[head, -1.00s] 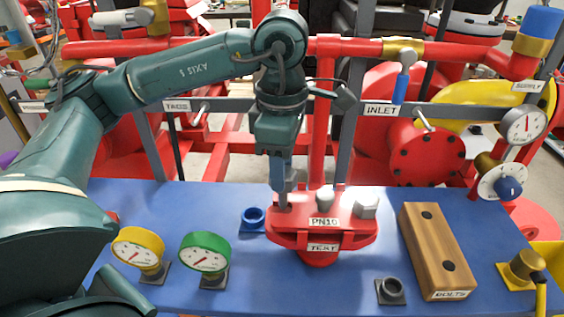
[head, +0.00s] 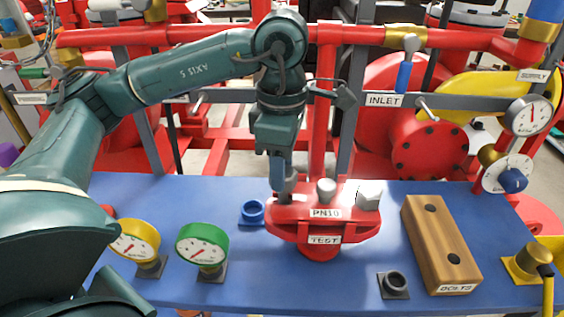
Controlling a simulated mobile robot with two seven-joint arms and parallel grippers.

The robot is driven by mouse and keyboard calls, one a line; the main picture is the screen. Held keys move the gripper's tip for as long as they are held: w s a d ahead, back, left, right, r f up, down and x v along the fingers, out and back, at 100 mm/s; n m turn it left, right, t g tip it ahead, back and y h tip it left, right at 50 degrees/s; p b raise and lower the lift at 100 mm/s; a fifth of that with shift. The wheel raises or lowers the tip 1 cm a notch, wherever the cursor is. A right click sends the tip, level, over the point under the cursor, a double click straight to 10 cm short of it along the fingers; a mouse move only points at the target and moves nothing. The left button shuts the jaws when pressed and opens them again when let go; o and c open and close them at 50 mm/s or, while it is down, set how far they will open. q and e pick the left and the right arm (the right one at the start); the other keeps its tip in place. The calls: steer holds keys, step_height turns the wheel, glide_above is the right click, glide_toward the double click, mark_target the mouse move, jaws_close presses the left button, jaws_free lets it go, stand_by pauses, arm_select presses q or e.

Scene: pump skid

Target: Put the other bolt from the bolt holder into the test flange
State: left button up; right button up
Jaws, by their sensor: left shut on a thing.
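The red test flange (head: 287,233) stands on the blue table in the head view, with labels PN10 and TEST. One grey bolt (head: 326,189) stands in its middle and a pale hex-headed one (head: 369,196) at its right. My left gripper (head: 283,188) points down at the flange's left end, shut on a grey bolt (head: 289,184) that is mostly hidden by the fingers. The bolt's lower end is at the flange top; how deep it sits I cannot tell. The wooden bolt holder (head: 441,236) at the right shows two dark, empty holes. My right gripper is not in view.
A yellow gauge (head: 135,243) and a green gauge (head: 202,246) stand at the left front. A blue ring (head: 253,211) is behind the flange's left, a dark ring fitting (head: 395,283) in front of the holder. Red pipes and a grey rail run behind.

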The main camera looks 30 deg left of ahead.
arm_select(q)
steer(key=shift+f+b, duration=0.75)
steer(key=shift+f, duration=0.05)
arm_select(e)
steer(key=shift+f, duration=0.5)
arm_select(q)
steer(key=shift+f+b, duration=0.35)
steer(key=shift+f, duration=0.05)
steer(key=shift+f+b, duration=0.45)
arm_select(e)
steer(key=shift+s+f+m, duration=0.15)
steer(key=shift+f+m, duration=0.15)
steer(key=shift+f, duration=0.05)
arm_select(q)
steer(key=shift+r, duration=0.1)
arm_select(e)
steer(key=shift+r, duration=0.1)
arm_select(q)
steer(key=o, duration=1.1)
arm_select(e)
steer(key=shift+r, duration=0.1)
